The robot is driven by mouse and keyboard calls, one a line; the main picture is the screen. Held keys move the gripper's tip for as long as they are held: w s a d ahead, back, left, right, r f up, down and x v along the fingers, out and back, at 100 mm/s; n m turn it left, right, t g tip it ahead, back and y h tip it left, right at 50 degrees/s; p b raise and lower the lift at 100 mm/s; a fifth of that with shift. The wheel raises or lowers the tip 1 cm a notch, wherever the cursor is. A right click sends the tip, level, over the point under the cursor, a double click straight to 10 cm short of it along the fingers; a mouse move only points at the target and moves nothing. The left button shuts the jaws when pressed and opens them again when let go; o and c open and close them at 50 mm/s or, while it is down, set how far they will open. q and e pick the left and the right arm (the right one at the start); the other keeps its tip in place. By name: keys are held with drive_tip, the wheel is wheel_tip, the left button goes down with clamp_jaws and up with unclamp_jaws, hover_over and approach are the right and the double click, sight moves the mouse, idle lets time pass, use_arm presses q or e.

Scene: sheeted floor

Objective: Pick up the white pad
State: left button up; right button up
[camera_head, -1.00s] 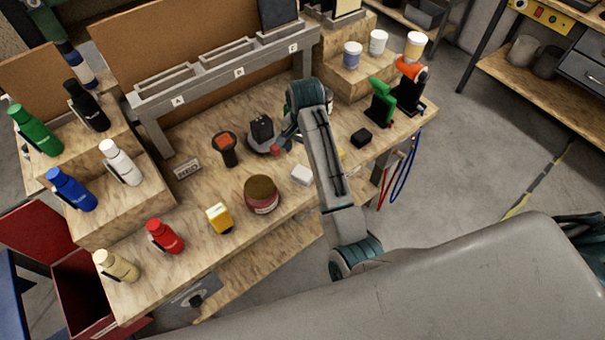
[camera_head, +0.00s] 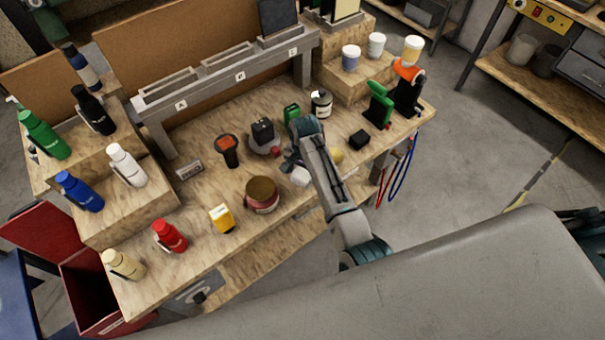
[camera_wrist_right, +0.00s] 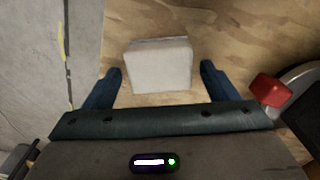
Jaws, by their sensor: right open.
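The white pad (camera_head: 300,177) is a small pale block lying on the wooden bench top, just below my right gripper in the head view, which partly covers it. In the right wrist view the white pad (camera_wrist_right: 159,66) lies beyond the fingertips, centred between the two fingers. My right gripper (camera_wrist_right: 164,75) is open and empty, with a blue finger on each side of the gap. It also shows in the head view (camera_head: 289,163). My left gripper is not in view.
A red knob (camera_wrist_right: 271,90) on a round grey base is close to the right finger. A black block (camera_head: 359,139) lies to the right. The bench's front edge is near.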

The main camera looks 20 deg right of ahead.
drive_tip(key=c, duration=1.1)
drive_tip(key=shift+o, duration=0.2)
